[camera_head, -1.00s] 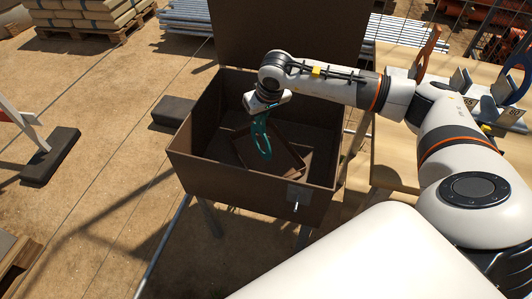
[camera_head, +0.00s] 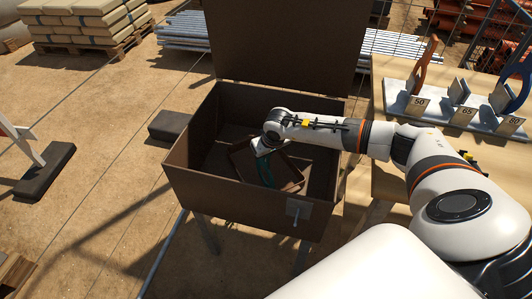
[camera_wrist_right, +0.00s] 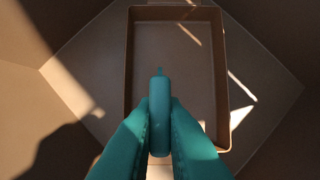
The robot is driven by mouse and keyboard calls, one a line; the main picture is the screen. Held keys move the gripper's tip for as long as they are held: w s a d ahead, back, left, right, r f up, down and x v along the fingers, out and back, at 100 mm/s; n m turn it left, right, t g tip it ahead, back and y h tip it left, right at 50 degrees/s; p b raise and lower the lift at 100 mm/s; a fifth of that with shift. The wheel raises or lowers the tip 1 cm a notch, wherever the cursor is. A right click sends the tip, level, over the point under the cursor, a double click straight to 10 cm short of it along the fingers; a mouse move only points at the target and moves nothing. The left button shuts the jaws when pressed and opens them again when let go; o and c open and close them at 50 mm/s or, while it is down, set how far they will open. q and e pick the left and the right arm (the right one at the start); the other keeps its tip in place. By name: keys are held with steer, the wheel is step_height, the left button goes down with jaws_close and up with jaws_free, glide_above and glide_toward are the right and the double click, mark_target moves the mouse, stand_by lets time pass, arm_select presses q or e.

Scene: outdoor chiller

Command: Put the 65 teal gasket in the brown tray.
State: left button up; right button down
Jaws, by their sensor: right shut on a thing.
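The teal gasket (camera_wrist_right: 159,92) shows edge-on in the right wrist view, between the jaws of my right gripper (camera_wrist_right: 159,118), which is shut on it. The brown tray (camera_wrist_right: 221,62) lies below and beyond the gasket in that view. In the head view my right gripper (camera_head: 266,168) points down inside the dark box, over the tray (camera_head: 289,172). Teal shows below my wrist there, but gasket and fingers are hard to tell apart. I cannot tell whether the gasket touches the tray floor. My left gripper is not in view.
The tray sits askew inside an open brown box (camera_head: 235,196) with its lid (camera_head: 280,45) raised. The box walls surround my gripper. At the right, a wooden table (camera_head: 385,95) bears a rack with slots labelled 50, 65 and 60 or 80; blue and orange pieces stand there.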

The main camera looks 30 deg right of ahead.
steer(key=shift+f, duration=0.1)
steer(key=c, duration=1.5)
jaws_free()
steer(key=shift+r, duration=0.35)
steer(key=v, duration=1.1)
steer(key=shift+s+r, duration=0.15)
steer(key=shift+r, duration=0.2)
